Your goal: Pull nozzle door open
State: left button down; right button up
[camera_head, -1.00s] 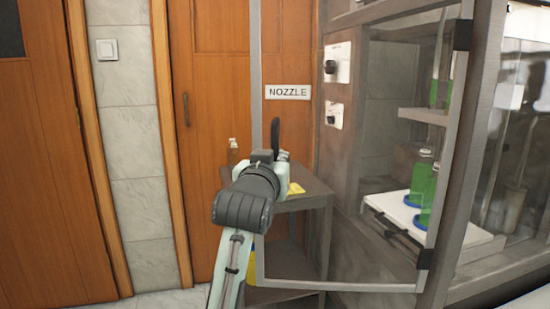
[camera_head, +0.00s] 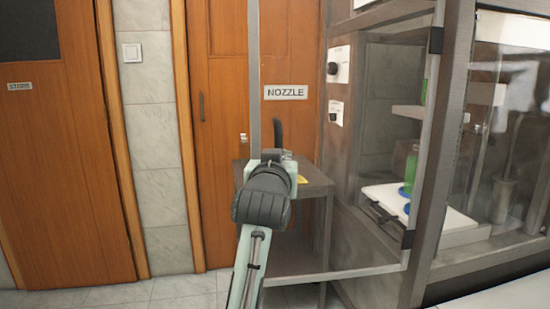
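The nozzle door is a clear panel in a thin grey metal frame (camera_head: 340,274). It stands swung out from the cabinet, hinged on the right at black hinges (camera_head: 436,40). A white sign (camera_head: 286,92) reading NOZZLE shows on it. One arm reaches up from the bottom, apparently my left; its gripper (camera_head: 278,155) is at the door's left frame post. A dark upright curved piece (camera_head: 278,133) shows just beyond the gripper; I cannot tell whether it is a finger or the door handle. The wrist hides the fingertips and any grip. My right gripper is out of view.
Inside the cabinet, a green bottle (camera_head: 411,168) stands by a white tray (camera_head: 445,228). A grey side table (camera_head: 318,182) stands behind the door panel. Wooden doors (camera_head: 55,190) and a tiled wall (camera_head: 164,195) are behind. Floor shows at lower left (camera_head: 150,291).

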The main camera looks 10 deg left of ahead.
aim_at(278, 108)
pick_arm(q)
jog(key=shift+s+a, duration=0.2)
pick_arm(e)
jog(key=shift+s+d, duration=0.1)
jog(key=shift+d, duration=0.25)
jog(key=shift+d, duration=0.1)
pick_arm(q)
jog(key=c, duration=1.5)
grip_release()
jog(key=shift+a, duration=0.15)
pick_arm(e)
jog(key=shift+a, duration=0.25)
pick_arm(q)
jog(key=shift+d+r, duration=0.1)
jog(key=shift+d, duration=0.1)
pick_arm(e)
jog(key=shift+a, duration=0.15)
pick_arm(q)
notch_tip(278, 108, up, 10)
jog(key=shift+f, duration=0.1)
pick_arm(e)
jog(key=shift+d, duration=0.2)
